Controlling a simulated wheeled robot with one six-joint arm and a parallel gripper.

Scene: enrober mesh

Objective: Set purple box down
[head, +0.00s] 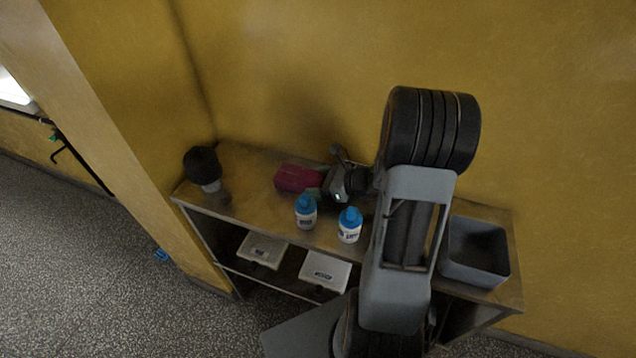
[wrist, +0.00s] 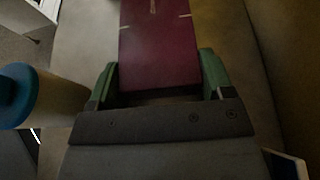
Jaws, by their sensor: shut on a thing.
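The purple box (head: 298,178) is at the back of the metal table, left of my gripper in the head view. In the wrist view the purple box (wrist: 158,45) lies between the green fingers of my gripper (wrist: 158,80). My gripper, also in the head view (head: 318,182), is shut on the box's near end. The box is at or just above the tabletop; I cannot tell whether it touches. Its underside is hidden.
Two white bottles with blue caps, one left (head: 306,212) and one right (head: 349,225), stand in front of my gripper. A black round-topped item (head: 204,168) stands at the table's left end. A grey bin (head: 476,252) is at the right. White boxes (head: 324,271) sit on the lower shelf. The yellow wall is close behind.

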